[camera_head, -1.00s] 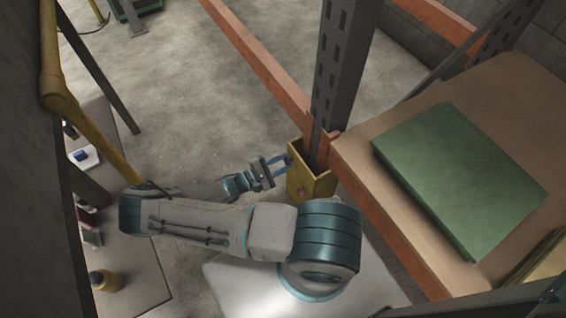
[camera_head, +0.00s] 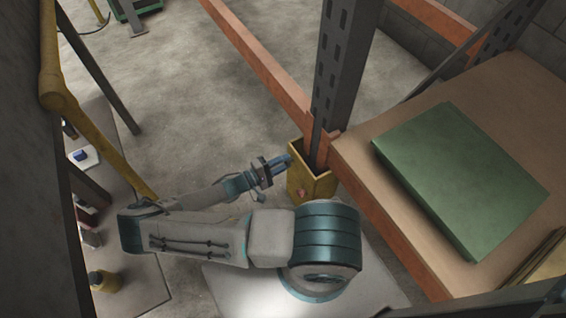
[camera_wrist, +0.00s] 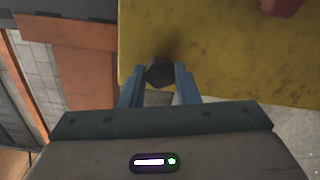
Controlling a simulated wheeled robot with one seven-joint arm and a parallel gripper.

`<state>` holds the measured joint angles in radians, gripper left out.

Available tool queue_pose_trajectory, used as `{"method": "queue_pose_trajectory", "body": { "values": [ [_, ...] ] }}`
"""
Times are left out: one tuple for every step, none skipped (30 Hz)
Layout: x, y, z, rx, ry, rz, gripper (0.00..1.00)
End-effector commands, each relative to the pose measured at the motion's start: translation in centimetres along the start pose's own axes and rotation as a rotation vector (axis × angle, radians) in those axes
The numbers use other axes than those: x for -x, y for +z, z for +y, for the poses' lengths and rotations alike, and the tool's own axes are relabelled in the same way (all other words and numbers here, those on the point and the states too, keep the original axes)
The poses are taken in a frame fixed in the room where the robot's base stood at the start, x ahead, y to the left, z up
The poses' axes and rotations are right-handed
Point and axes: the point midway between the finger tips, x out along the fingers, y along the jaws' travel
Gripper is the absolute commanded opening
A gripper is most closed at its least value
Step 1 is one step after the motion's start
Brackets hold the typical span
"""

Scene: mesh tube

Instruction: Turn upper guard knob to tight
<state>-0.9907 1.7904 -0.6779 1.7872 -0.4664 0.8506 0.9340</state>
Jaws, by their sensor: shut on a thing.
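The yellow guard (camera_head: 312,186) wraps the foot of the dark rack upright in the head view. Its yellow face (camera_wrist: 225,55) fills the upper right of the wrist view. My gripper (camera_head: 287,161) is at the guard's upper left edge. In the wrist view my gripper (camera_wrist: 159,78) is shut on a dark knob (camera_wrist: 159,71) on the guard face, with a blue finger on each side. The head view hides this knob behind the fingers. A second, red knob (camera_head: 301,193) sits lower on the guard, and its edge shows in the wrist view (camera_wrist: 283,5).
The dark upright (camera_head: 340,70) rises from the guard. An orange beam (camera_head: 262,65) and a wooden shelf with a green box (camera_head: 460,175) flank it. A yellow rail (camera_head: 100,135) and a bench with small items stand at left. The floor between is clear.

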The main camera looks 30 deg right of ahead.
Motion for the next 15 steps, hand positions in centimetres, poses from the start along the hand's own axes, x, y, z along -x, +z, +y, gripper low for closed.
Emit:
{"method": "queue_pose_trajectory", "body": {
  "values": [
    [0.14, -0.09, -0.06, -0.005, -0.003, 0.003, 0.05],
    [0.14, -0.08, -0.06, -0.005, -0.003, 0.003, 0.05],
    [0.14, -0.08, -0.06, -0.006, -0.003, 0.003, 0.05],
    [0.14, -0.08, -0.06, -0.006, -0.003, 0.003, 0.05],
    [0.14, -0.08, -0.06, -0.006, -0.003, 0.003, 0.05],
    [0.14, -0.08, -0.06, -0.006, -0.003, 0.002, 0.05],
    [0.13, -0.08, -0.06, -0.006, -0.003, 0.002, 0.05],
    [0.13, -0.08, -0.06, -0.006, -0.003, 0.002, 0.05],
    [0.13, -0.08, -0.06, -0.006, -0.003, 0.002, 0.05],
    [0.13, -0.08, -0.06, -0.006, -0.003, 0.002, 0.05],
    [0.13, -0.08, -0.06, -0.006, -0.003, 0.002, 0.31],
    [0.12, -0.07, -0.06, -0.006, -0.003, 0.002, 0.42],
    [0.11, -0.06, -0.06, -0.005, -0.003, 0.002, 0.5],
    [0.09, -0.05, -0.05, -0.005, -0.003, 0.001, 0.5],
    [0.06, -0.04, -0.05, -0.005, -0.002, 0.001, 0.5]
  ]
}}
